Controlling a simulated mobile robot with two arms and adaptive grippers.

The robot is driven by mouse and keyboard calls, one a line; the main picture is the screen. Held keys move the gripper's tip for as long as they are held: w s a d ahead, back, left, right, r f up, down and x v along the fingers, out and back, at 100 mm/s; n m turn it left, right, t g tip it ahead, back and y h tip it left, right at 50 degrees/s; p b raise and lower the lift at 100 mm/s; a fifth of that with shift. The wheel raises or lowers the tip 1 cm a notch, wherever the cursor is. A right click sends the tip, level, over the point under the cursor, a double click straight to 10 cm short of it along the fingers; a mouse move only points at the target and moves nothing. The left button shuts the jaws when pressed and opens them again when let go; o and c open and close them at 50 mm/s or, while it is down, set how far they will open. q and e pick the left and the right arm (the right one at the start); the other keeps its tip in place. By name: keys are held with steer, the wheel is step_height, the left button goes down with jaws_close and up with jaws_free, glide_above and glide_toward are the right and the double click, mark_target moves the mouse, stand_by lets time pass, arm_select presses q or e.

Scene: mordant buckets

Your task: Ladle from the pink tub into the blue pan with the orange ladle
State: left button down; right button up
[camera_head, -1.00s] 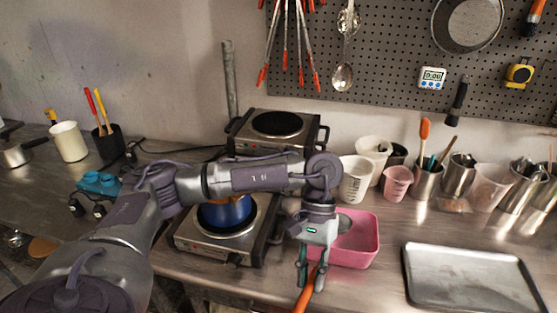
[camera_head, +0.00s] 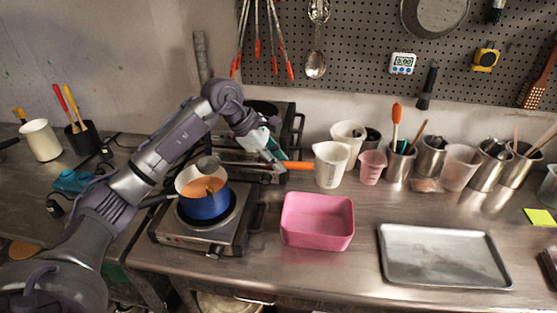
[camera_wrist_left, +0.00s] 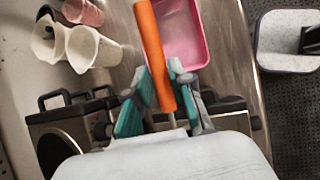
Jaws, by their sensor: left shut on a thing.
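My left gripper (camera_head: 272,160) is shut on the orange ladle (camera_head: 298,165) and holds it roughly level, raised behind the pan. The ladle's metal bowl appears over the blue pan (camera_head: 205,207); whether it is tipped is hard to tell. The pan stands on the front hot plate, with something orange-brown inside. The pink tub (camera_head: 317,243) sits on the bench right of the hot plate; its visible inside is plain pink. In the left wrist view, the orange handle (camera_wrist_left: 154,50) lies between the teal fingers (camera_wrist_left: 157,95), with the tub (camera_wrist_left: 181,35) beyond. My right gripper is out of view.
The front hot plate (camera_head: 175,232) carries the pan, and another stands behind it. White measuring cups (camera_head: 331,165), a pink cup (camera_head: 372,167) and metal tool pots line the back right. A metal tray (camera_head: 440,272) lies at the right. Bench between tub and tray is clear.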

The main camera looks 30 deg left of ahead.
mark_target(264, 165)
arm_select(q)
steer(key=shift+f+b, duration=0.35)
steer(key=shift+f, duration=0.2)
steer(key=shift+s+a+r+t+h, duration=0.15)
steer(key=shift+a+r+h, duration=0.1)
steer(key=shift+r+h, duration=0.15)
steer(key=shift+w+a+r+t+h, duration=0.1)
steer(key=shift+a+r+t+h, duration=0.15)
steer(key=shift+r, duration=0.25)
steer(key=shift+s+a+r+t+h+b, duration=0.15)
steer(key=shift+a+r+h, duration=0.25)
steer(key=shift+r, duration=0.45)
steer(key=shift+s+a+r+t+h+b, duration=0.1)
steer(key=shift+a+r+h+b, duration=0.1)
steer(key=shift+r+h, duration=0.45)
steer(key=shift+s+a+r+t+h+b, duration=0.15)
steer(key=shift+a+r+h, duration=0.15)
steer(key=shift+r, duration=0.7)
steer(key=shift+s+a+b, duration=0.1)
steer(key=shift+a+b, duration=0.15)
steer(key=shift+b, duration=0.05)
steer(key=s+a+r+t+h+b, duration=0.2)
steer(key=a+r+h+b, duration=0.2)
steer(key=a+b, duration=0.2)
steer(key=s+a+r+n+t+h+b, duration=0.1)
steer(key=a+r+h+b, duration=0.3)
steer(key=a, duration=0.4)
steer(key=shift+s+a+n+t+h+b, duration=0.3)
steer(key=shift+s+t+h+b, duration=0.4)
steer(key=shift+b, duration=0.35)
